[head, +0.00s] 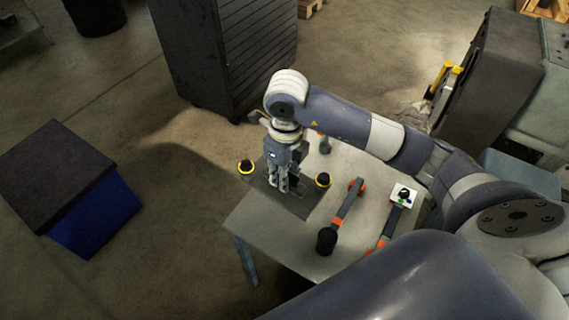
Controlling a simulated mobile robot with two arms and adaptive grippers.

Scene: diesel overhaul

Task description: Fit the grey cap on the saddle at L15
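My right gripper (278,184) reaches in from the right and points straight down over a dark plate (296,203) on the small grey table. Its fingers are close together, with their tips at or just above the plate. The view is too small to tell whether anything is between them. I cannot pick out the grey cap, the saddle or an L15 label; the gripper hides the middle of the plate. My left gripper is not in view.
The grey table (262,226) also carries a dark bar with orange ends (347,203), a black cylinder (326,240), another bar (388,228) and a white square with a black knob (403,196). A dark cabinet (235,55) stands behind. A blue box (97,215) stands left; floor between is clear.

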